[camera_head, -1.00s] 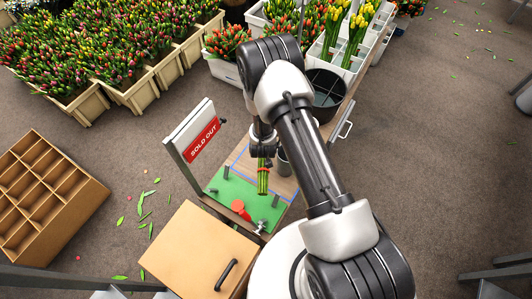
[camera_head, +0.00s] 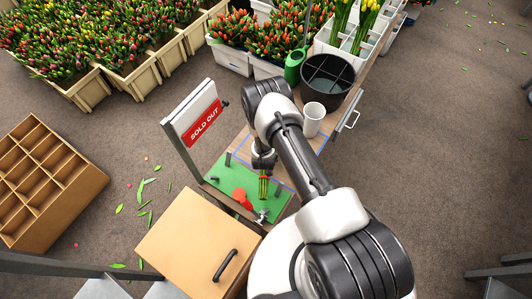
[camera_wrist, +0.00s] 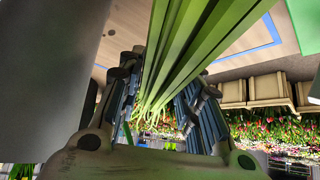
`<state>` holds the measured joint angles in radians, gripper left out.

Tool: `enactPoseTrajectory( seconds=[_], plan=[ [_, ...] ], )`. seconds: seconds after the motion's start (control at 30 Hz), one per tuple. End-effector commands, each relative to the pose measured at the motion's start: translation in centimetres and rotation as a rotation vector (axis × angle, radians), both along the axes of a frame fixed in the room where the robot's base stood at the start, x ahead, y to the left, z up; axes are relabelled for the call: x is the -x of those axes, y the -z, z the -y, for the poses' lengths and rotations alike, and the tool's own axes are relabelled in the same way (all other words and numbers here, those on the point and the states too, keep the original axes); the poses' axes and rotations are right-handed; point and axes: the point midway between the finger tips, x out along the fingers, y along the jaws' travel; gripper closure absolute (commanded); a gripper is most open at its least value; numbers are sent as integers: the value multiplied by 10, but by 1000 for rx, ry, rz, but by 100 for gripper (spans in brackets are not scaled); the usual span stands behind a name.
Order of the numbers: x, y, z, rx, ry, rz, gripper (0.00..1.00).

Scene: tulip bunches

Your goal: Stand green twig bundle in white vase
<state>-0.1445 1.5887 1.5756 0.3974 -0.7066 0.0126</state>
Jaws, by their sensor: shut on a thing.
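My gripper (camera_head: 264,160) is above the green mat on the worktable and shut on the green twig bundle (camera_head: 264,188). The bundle hangs below the fingers, with a reddish band near its top. In the wrist view, its long green stems (camera_wrist: 205,45) run between the fingers (camera_wrist: 160,85). The white vase (camera_head: 314,118) stands upright on the wooden tabletop, right of my forearm and apart from the bundle. Its mouth faces up. I cannot clearly make it out in the wrist view.
A black bucket (camera_head: 328,80) and a green watering can (camera_head: 294,66) stand behind the vase. The SOLD OUT sign (camera_head: 198,118) rises at the table's left edge. A red object (camera_head: 241,197) and short posts sit on the green mat (camera_head: 224,180).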

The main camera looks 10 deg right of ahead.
Motion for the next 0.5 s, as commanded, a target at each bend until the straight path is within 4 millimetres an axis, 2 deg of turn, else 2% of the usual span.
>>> enactPoseTrajectory(
  seconds=[0.17, 0.33, 0.5],
  plan=[
    [0, 16, 0, 0, 0, 0, 98],
    [0, 42, 0, 0, 0, 1, 98],
    [-1, 43, 0, 1, 0, 2, 98]
  ],
)
